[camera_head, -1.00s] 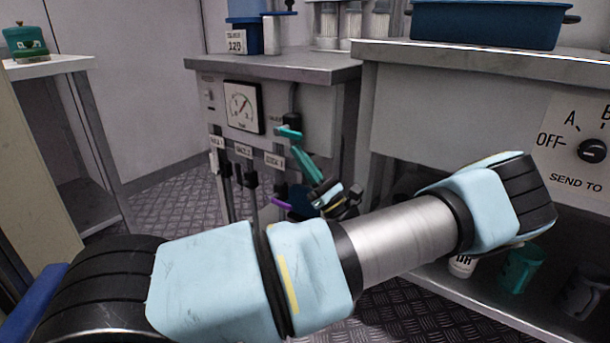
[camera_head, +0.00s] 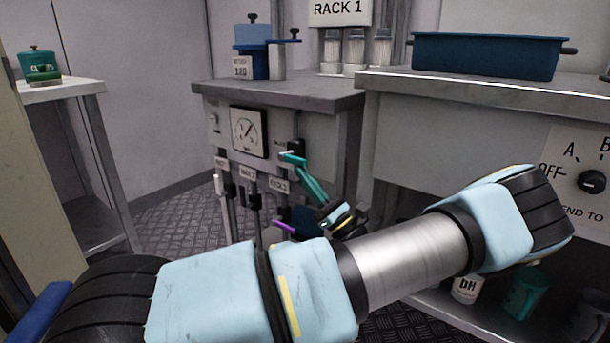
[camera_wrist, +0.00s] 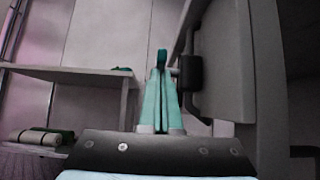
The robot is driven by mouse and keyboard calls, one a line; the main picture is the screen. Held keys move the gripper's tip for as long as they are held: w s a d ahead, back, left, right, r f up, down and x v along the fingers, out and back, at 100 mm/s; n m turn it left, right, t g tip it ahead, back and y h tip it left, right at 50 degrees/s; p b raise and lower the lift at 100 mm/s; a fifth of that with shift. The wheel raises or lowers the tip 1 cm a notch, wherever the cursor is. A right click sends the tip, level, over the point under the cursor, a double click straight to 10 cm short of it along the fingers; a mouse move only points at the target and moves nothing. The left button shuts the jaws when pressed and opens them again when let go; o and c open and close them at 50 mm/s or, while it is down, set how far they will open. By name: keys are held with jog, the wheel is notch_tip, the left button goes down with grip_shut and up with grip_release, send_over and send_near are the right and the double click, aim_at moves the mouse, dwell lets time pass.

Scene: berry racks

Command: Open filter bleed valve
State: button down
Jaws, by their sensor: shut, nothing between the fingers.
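My gripper (camera_head: 292,158) is shut and empty, with its teal fingers pointing up at the grey panel's right part. In the wrist view the shut fingers (camera_wrist: 160,62) stand beside a dark block (camera_wrist: 189,72) with a grey rod, on the panel's side. A fingertip is close to it; I cannot tell if they touch. In the head view a dark fitting (camera_head: 299,149) shows right behind the fingertips, next to a small label I cannot read. I cannot read any label naming the filter bleed valve. A blue housing (camera_head: 254,62) with dark handles and a tag ending in "20" stands on the counter above.
A gauge (camera_head: 247,131) and several labelled dark levers (camera_head: 249,173) are left of my gripper. A blue tub (camera_head: 484,55) stands on the right counter, above a selector knob (camera_head: 591,181). A side table (camera_head: 62,91) is at left. Patterned floor between is clear.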

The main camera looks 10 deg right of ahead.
aim_at(306, 162)
jog(key=shift+r+p, duration=0.3)
jog(key=shift+p, duration=0.3)
jog(key=r+g+p, duration=0.1)
jog(key=p, duration=0.2)
jog(key=r+h+p, duration=0.1)
jog(key=p, duration=0.2)
jog(key=r+g+h+p, duration=0.1)
jog(key=p, duration=0.1)
jog(key=shift+s+d+g+p, duration=0.3)
jog(key=shift+p, duration=0.1)
jog(key=r+g+h+p, duration=0.1)
jog(key=g+h+p, duration=0.1)
jog(key=p, duration=0.3)
jog(key=r+g+h+p, duration=0.2)
jog(key=p, duration=0.3)
jog(key=a+r+g+h+p, duration=0.1)
jog(key=r+g+h+p, duration=0.1)
jog(key=p, duration=0.4)
jog(key=shift+w, duration=0.4)
jog(key=shift+w+a+r+p, duration=0.6)
jog(key=shift+w+p, duration=0.1)
jog(key=shift+p, duration=0.5)
jog(key=b+v, duration=0.1)
jog(key=v, duration=0.9)
jog(key=shift+s+d, duration=0.2)
jog(key=shift+d, duration=0.1)
